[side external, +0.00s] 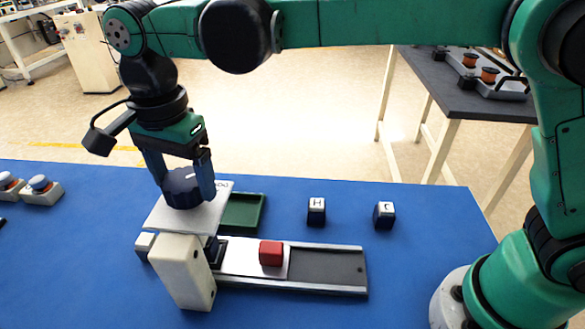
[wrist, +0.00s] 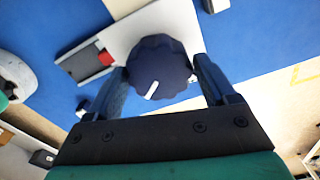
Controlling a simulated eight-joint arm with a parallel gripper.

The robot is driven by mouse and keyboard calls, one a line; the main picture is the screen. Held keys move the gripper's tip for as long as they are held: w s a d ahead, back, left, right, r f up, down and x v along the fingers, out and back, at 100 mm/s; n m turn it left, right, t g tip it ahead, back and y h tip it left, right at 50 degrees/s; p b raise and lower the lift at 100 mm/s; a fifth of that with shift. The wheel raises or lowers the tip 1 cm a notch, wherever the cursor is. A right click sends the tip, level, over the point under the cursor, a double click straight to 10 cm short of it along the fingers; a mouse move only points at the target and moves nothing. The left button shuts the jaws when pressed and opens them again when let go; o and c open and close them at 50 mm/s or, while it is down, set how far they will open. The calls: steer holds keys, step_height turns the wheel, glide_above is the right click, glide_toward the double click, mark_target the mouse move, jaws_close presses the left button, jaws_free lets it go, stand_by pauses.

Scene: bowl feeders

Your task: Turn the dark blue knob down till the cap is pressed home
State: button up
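The dark blue knob (side external: 182,188) sits on a pale plate (side external: 212,208) on top of an off-white post. In the wrist view the knob (wrist: 160,65) has a scalloped rim and a white mark pointing down-left. My gripper (side external: 182,175) points down over it, one finger on each side of its rim. The wrist view also shows my gripper's fingers (wrist: 160,75) flanking the knob; I cannot tell whether both press on it. A red block (side external: 271,253), which I cannot identify as the cap, sits on a silver slide. The space under the plate is mostly hidden.
The off-white post (side external: 184,274) stands in front of the slide rail (side external: 328,267). A green tray (side external: 244,210) lies behind. Two lettered blocks (side external: 316,212) (side external: 384,215) stand to the right on the blue table (side external: 420,265). Button boxes (side external: 42,191) are at far left.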

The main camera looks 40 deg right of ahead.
mark_target(182, 179)
steer(key=shift+o, duration=1.1)
steer(key=shift+r, duration=0.1)
steer(key=shift+r, duration=2.7)
steer(key=shift+f+n, duration=0.1)
steer(key=shift+n, duration=0.3)
steer(key=shift+f, duration=2.75)
